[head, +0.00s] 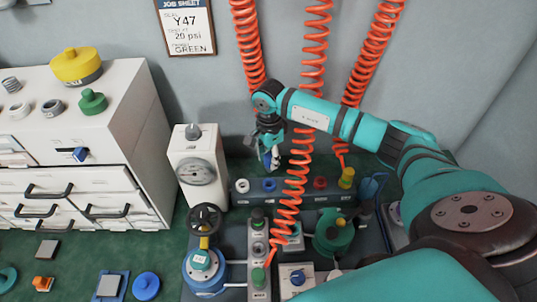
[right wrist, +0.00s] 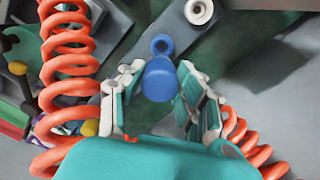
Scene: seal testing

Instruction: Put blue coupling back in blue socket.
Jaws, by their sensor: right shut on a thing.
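My right gripper (head: 270,154) reaches down over the back row of sockets in the head view. In the right wrist view, its pale and teal fingers (right wrist: 160,95) are shut on the blue coupling (right wrist: 159,79). The blue socket (right wrist: 161,44) shows just past the coupling's end, nearly in line with it. In the head view the blue socket (head: 268,184) sits in the dark strip, a little below the gripper. The coupling is mostly hidden by the fingers there. I cannot tell whether coupling and socket touch. My left gripper is not in view.
A white socket (head: 242,185) is left of the blue one; a red socket (head: 320,183) and a yellow-green coupling (head: 346,178) are to its right. Orange coiled hoses (head: 298,150) hang close by. A white gauge box (head: 198,168) stands left.

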